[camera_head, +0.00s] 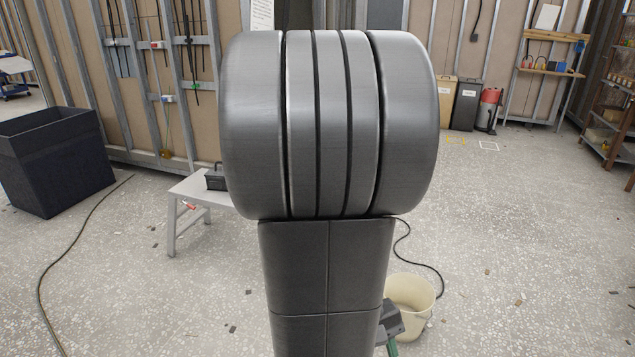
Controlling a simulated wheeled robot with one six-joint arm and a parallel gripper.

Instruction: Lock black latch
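I cannot make out a black latch in the head view. A small black case (214,178) stands on a light grey bench (186,190) left of centre, and its right part is hidden. No latch can be told on it at this size. My own large dark grey arm links fill the middle of the view and hide what lies behind them. My gripper does not show.
A dark open bin (52,165) stands at the left. A cream bucket (412,302) and a dark grey tool (388,322) are at lower right of my arm. A black cable (66,250) crosses the left floor. Shelves (610,105) stand far right. The right floor is mostly clear.

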